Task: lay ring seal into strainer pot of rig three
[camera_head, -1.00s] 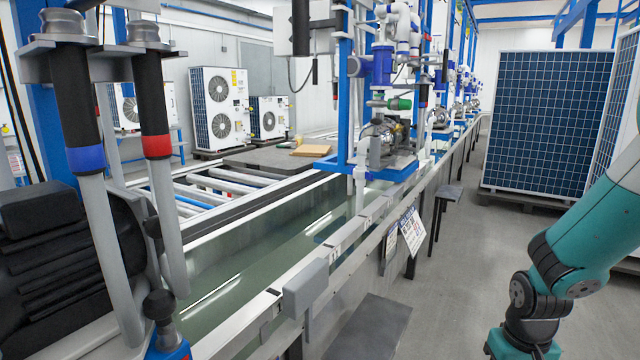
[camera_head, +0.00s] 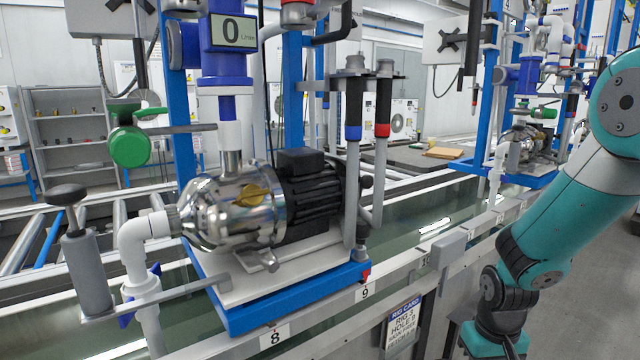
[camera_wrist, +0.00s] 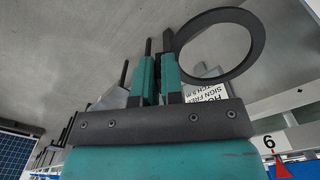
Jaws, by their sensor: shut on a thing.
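My gripper (camera_wrist: 158,44) is shut on a flat black ring seal (camera_wrist: 259,38) in the wrist view. The ring sticks out to the right of the fingers, and its open middle shows. The ring and the gripper are out of frame in the head view, where my teal arm runs down the right side. A rig with a shiny steel pump (camera_head: 232,212) stands left of centre on a blue base. A grey upright cylinder (camera_head: 86,275) stands at its left end. I cannot tell whether this is the strainer pot, or which rig is rig three.
A long water trough edge (camera_head: 345,301) with numbered tags runs in front of the rig. A rig card (camera_head: 403,328) hangs from it. A second pump rig (camera_head: 528,148) stands farther right. Grey floor (camera_head: 590,310) is open at the lower right.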

